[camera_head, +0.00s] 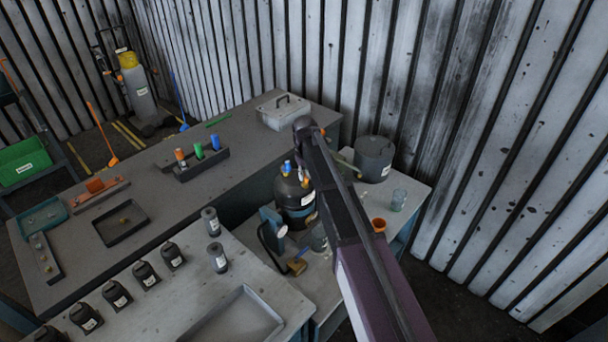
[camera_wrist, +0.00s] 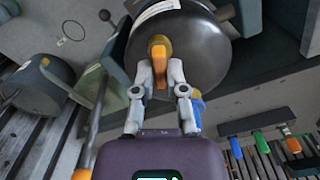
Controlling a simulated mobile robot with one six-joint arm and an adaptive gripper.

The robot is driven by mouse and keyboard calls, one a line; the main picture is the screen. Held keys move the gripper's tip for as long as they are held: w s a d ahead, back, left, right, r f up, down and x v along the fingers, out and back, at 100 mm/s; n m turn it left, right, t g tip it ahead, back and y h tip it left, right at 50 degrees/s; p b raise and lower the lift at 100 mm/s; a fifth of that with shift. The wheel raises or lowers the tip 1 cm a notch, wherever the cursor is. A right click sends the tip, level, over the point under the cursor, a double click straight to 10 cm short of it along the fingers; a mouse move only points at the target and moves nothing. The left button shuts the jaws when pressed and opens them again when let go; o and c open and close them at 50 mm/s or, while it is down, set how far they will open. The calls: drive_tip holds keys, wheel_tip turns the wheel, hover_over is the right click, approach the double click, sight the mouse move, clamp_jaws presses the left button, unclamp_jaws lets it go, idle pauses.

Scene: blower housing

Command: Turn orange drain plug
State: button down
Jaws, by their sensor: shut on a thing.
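The orange drain plug (camera_wrist: 158,50) sticks out of the dark rounded housing (camera_wrist: 185,50) in the wrist view, with a yellowish ring around its base. My gripper (camera_wrist: 159,72) has its two grey fingers closed on either side of the plug. In the head view the dark housing (camera_head: 290,190) stands on the grey bench with a white label, and blue and yellow fittings at its top. My arm crosses in front of its right side, and the gripping point cannot be made out there.
A grey drum (camera_head: 374,158), a glass jar (camera_head: 398,199) and an orange cup (camera_head: 379,225) stand right of my arm. A blue bracket-like device (camera_head: 272,228) is close left of the housing. Several black bottles and an empty grey tray (camera_head: 235,318) occupy the front bench.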

drive_tip(key=n, duration=0.5)
drive_tip(key=shift+n, duration=0.3)
drive_tip(key=n, duration=0.9)
drive_tip(key=shift+n, duration=0.4)
drive_tip(key=n, duration=0.4)
drive_tip(key=shift+w+n, duration=0.1)
drive_tip(key=shift+n, duration=0.2)
drive_tip(key=c, duration=0.7)
unclamp_jaws()
